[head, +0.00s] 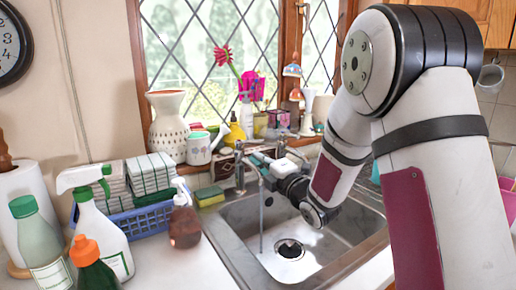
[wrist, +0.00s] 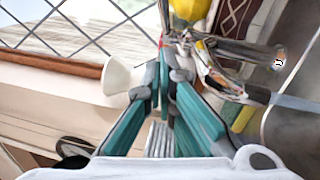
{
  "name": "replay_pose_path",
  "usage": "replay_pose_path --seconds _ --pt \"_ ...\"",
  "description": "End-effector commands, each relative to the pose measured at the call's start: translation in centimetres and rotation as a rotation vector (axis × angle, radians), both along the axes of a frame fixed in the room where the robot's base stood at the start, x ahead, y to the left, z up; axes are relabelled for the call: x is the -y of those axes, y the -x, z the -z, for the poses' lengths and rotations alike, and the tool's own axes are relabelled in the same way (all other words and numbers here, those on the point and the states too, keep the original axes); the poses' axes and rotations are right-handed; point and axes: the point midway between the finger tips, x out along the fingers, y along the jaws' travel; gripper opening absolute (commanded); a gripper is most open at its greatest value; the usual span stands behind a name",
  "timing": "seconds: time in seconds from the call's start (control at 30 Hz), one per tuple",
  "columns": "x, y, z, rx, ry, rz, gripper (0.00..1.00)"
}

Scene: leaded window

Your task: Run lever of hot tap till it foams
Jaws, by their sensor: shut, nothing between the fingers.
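The metal tap (head: 240,168) stands at the back of the sink (head: 225,232), with a second upright fitting (head: 282,149) to its right. I cannot tell which lever is the hot one. A thin stream of water (head: 262,222) falls into the basin near the drain (head: 289,250). No clear foam shows; the basin floor looks pale around the drain. My gripper (head: 256,160) is shut and empty, reaching between the two fittings. In the wrist view its teal fingers (wrist: 167,62) meet close beside tap metal (wrist: 228,50); whether they touch it I cannot tell.
A sponge (head: 209,195), a brown soap bottle (head: 185,222) and a blue basket (head: 140,220) stand left of the sink. Spray bottles (head: 100,225) stand farther left.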

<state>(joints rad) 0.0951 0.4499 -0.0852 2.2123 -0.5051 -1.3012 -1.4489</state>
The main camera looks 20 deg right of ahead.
Motion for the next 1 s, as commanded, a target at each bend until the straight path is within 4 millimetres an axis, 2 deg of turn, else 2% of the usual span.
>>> replay_pose_path --seconds 0.1,0.4,1.0 --pt "-0.9 -2.1 -0.3 0.001 -0.001 -0.003 0.00" --pt "0.8 -5.2 -1.0 0.001 0.000 0.000 0.00" --pt "1.5 -5.9 -1.0 0.005 -0.001 -0.034 0.00"
